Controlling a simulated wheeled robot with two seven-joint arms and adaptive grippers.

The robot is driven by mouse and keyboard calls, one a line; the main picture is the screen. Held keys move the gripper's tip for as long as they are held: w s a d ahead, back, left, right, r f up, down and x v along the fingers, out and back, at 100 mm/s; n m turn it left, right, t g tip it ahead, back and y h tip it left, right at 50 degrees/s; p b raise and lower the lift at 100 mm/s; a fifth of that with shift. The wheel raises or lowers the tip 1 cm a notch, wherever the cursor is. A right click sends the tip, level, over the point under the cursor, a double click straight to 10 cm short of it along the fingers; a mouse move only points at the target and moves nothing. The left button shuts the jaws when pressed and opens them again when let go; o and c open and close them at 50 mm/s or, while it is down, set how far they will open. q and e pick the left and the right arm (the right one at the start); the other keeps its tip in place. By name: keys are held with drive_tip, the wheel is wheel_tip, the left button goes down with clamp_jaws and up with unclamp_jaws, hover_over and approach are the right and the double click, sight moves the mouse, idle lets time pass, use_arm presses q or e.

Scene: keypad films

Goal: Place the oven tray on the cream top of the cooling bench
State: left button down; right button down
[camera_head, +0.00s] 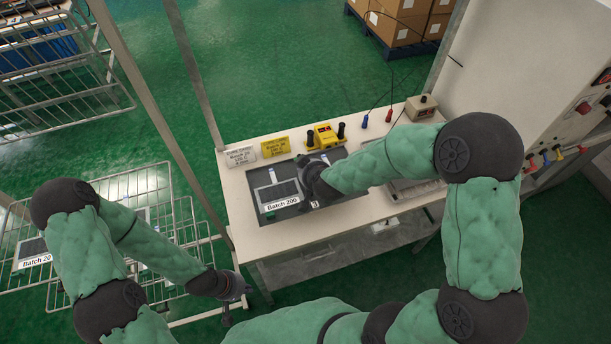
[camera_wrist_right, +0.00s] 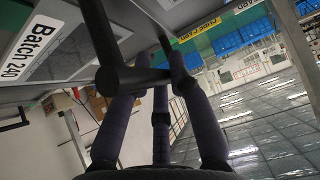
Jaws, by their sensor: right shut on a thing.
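A Batch 240 label (camera_wrist_right: 20,50) shows in the right wrist view. My left gripper (camera_head: 236,292) is empty-looking, low by the bench's front left corner; its jaws are too small to read.
A yellow device (camera_head: 323,137) with black knobs, a yellow sign (camera_head: 276,147) and a white sign (camera_head: 239,158) stand behind the tray. A small control box (camera_head: 421,108) is at the back right. A wire rack (camera_head: 150,190) stands at the left. The bench's front strip is clear.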

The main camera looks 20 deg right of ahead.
drive_tip(key=x, duration=0.2)
drive_tip(key=b+x, duration=0.1)
drive_tip(key=x, duration=0.1)
drive_tip(key=d+x, duration=0.1)
drive_tip(key=x, duration=0.1)
drive_tip(key=shift+s+d+f+b, duration=0.1)
drive_tip(key=shift+f+b, duration=0.3)
drive_tip(key=shift+f, duration=0.1)
drive_tip(key=shift+w+f+b, duration=0.1)
drive_tip(key=shift+f+b, duration=0.2)
drive_tip(key=shift+f, duration=0.55)
drive_tip(key=shift+w+f+b, duration=0.15)
drive_tip(key=shift+f+b, duration=0.15)
drive_tip(key=shift+f, duration=0.6)
drive_tip(key=shift+d+f, duration=0.1)
drive_tip(key=shift+f, duration=0.05)
drive_tip(key=c, duration=1.1)
unclamp_jaws()
drive_tip(key=shift+c, duration=0.2)
drive_tip(key=shift+s, duration=0.1)
drive_tip(key=shift+r, duration=0.3)
drive_tip(key=p+v, duration=0.3)
drive_tip(key=v, duration=0.8)
drive_tip(key=shift+s+r, duration=0.2)
drive_tip(key=shift+s, duration=0.2)
